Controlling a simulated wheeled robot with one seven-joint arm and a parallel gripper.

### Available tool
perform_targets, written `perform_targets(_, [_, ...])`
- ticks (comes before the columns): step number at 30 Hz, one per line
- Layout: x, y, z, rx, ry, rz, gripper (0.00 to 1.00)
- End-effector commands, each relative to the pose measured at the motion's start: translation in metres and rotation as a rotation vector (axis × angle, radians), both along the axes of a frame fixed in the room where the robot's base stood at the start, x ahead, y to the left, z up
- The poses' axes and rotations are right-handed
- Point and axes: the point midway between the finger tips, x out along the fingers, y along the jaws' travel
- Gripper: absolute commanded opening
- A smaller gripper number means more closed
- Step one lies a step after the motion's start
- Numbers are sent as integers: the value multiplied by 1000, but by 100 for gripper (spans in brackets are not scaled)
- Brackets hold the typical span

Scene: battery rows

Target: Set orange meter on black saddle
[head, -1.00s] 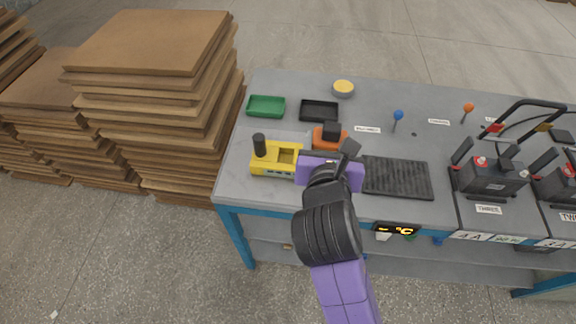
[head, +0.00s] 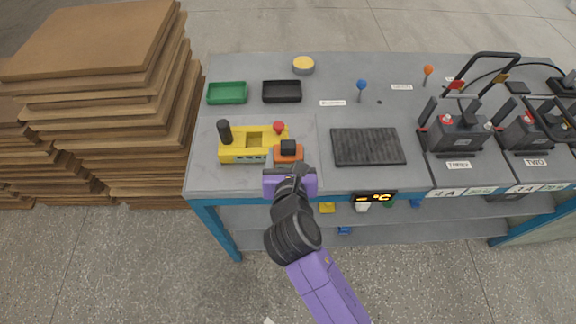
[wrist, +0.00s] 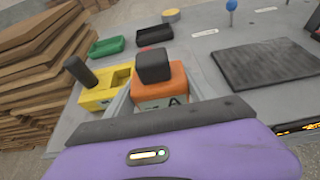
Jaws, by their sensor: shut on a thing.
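The orange meter (head: 289,153) has a black block on top. It shows upright in the wrist view (wrist: 165,84), with a dark letter on its pale lower face. My gripper (head: 288,165) is shut on it, in front of the right end of the yellow carrier. The meter hides part of that carrier; I cannot tell its exact height above the bench. A shallow black holder (head: 282,91), which seems to be the black saddle, lies empty further back, beside a green one (head: 227,92). It also shows in the wrist view (wrist: 155,35).
The yellow carrier (head: 240,155) has a black post and a red knob. A black ribbed mat (head: 368,147) lies to the right. Blue (head: 362,86) and orange (head: 428,71) pins stand behind it. Batteries (head: 458,132) fill the right side. Board stacks (head: 100,80) stand left of the bench.

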Motion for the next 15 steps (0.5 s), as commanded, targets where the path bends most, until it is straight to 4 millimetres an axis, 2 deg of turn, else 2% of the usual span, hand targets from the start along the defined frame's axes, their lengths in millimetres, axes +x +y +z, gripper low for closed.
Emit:
perform_targets(4, [0,0,-9,0,0,0,14])
perform_targets(10, [0,0,-39,-1,1,0,14])
perform_targets(15, [0,0,-44,0,-1,1,14])
